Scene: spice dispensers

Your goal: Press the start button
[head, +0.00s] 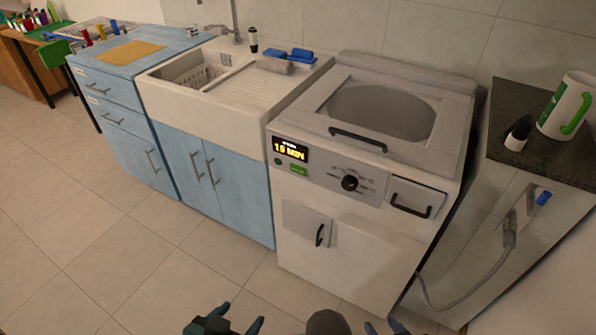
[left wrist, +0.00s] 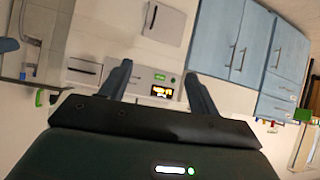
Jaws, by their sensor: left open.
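The white top-loading machine (head: 352,255) stands right of the sink cabinet. Its front panel has a lit yellow display (head: 290,149), a green button (head: 299,169) just below it, and a black knob (head: 349,183). The green button also shows in the left wrist view (left wrist: 160,77), beside the display (left wrist: 162,91). My left gripper (head: 234,320) is open and empty at the bottom of the head view, apart from the machine. In the left wrist view its fingers (left wrist: 160,82) frame the panel from a distance. My right gripper (head: 384,327) barely shows at the bottom edge, its tips apart.
The blue sink cabinet (head: 215,188) stands left of the machine. A dark counter (head: 533,146) at the right holds a white and green mug (head: 566,106) and a small bottle (head: 518,132). A hose (head: 511,234) hangs at the right. The tiled floor in front is clear.

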